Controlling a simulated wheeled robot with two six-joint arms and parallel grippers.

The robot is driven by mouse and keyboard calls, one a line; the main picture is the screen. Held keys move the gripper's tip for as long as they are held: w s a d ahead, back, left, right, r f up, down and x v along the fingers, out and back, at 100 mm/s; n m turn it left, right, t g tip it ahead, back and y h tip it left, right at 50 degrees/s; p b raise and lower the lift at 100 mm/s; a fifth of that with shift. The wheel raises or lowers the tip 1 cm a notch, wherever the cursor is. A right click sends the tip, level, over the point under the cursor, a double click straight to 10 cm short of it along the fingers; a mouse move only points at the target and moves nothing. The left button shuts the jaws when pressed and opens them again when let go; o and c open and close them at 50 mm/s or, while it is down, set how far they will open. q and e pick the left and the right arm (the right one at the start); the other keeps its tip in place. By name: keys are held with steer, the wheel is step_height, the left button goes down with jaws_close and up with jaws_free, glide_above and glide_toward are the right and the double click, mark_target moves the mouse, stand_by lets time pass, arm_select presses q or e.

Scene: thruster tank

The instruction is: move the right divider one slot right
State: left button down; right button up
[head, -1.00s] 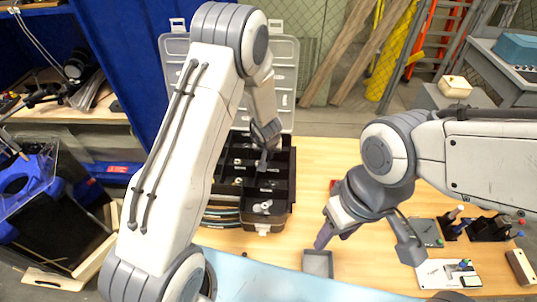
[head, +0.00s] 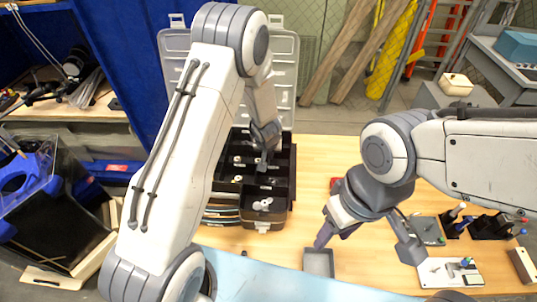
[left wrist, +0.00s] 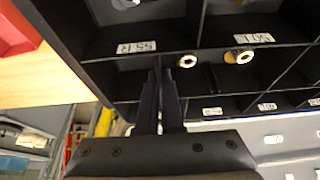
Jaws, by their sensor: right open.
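The black compartment box (head: 292,175) stands open on the bench, its clear lid raised behind. My left gripper (head: 262,166) reaches down into it. In the left wrist view its two dark fingers (left wrist: 160,75) are close together, shut on a thin black divider (left wrist: 157,60) between compartments. Their contact is dark and partly hidden. Labels reading 55 R (left wrist: 136,47) and 50 L (left wrist: 254,38) show on walls on either side of the fingers. My right gripper (head: 332,236) is open and empty above the bench, right of the box, near a small grey tray (head: 318,262).
Brass-and-white fittings (left wrist: 238,56) lie in some compartments. A red bin (left wrist: 15,30) is beside the box. Pen holders (head: 490,226) and a white board (head: 450,272) sit at the bench's right.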

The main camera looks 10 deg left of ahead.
arm_select(q)
steer(key=shift+f, duration=0.25)
steer(key=shift+f+b, duration=0.35)
steer(key=shift+b, duration=0.1)
steer(key=c, duration=1)
jaws_free()
